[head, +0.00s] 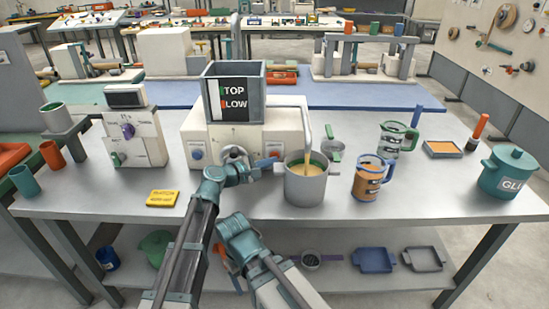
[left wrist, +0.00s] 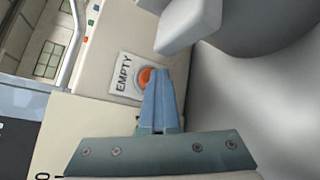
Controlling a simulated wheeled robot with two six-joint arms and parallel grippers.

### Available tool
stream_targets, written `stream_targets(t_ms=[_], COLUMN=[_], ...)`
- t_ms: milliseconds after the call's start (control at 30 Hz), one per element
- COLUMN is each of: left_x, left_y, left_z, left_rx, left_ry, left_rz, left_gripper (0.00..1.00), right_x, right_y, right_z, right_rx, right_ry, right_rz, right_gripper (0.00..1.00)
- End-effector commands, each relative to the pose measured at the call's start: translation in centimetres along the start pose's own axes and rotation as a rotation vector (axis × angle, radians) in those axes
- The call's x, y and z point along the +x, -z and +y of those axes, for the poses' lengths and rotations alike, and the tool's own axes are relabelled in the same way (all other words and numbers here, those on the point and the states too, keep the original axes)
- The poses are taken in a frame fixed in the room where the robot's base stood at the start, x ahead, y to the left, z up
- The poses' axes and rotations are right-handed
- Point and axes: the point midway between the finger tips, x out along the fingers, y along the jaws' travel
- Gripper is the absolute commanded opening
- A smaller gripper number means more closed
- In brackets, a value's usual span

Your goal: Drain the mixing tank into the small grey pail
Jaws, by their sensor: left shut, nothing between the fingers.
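The mixing tank (head: 235,92) is a grey box with a dark window marked "TOP" and "LOW", on a cream machine body. A grey pail (head: 306,190) stands on the table under the curved spout (head: 304,118). Tan liquid shows in the pail, and a tan stream appears to run from the spout. My left gripper (head: 268,162) is shut and empty at the machine's front. In the left wrist view its fingertips (left wrist: 158,95) overlap the orange button (left wrist: 146,77) beside the "EMPTY" label (left wrist: 124,75); contact is unclear. My right arm is low in front; its fingers are not clear.
A teal glue pot (head: 508,175) is at far right. A yellow block (head: 162,198) lies at left. The front right tabletop is clear.

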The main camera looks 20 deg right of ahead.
Motion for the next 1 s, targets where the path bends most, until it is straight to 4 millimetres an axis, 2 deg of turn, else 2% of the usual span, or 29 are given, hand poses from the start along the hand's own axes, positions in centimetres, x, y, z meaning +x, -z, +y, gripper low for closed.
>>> stream_targets(t_ms=[567, 1000], left_x=[0.0, -1.2], left_y=[0.0, -0.9], left_z=[0.0, -0.9], left_rx=[0.000, 0.000], left_ry=[-0.001, 0.000], left_rz=[0.001, 0.001], left_gripper=[0.00, 0.00], right_x=[0.0, 0.0], right_y=[0.0, 0.0], right_z=[0.0, 0.0], right_rx=[0.000, 0.000], right_ry=[0.000, 0.000], right_rz=[0.000, 0.000], right_gripper=[0.78, 0.78])
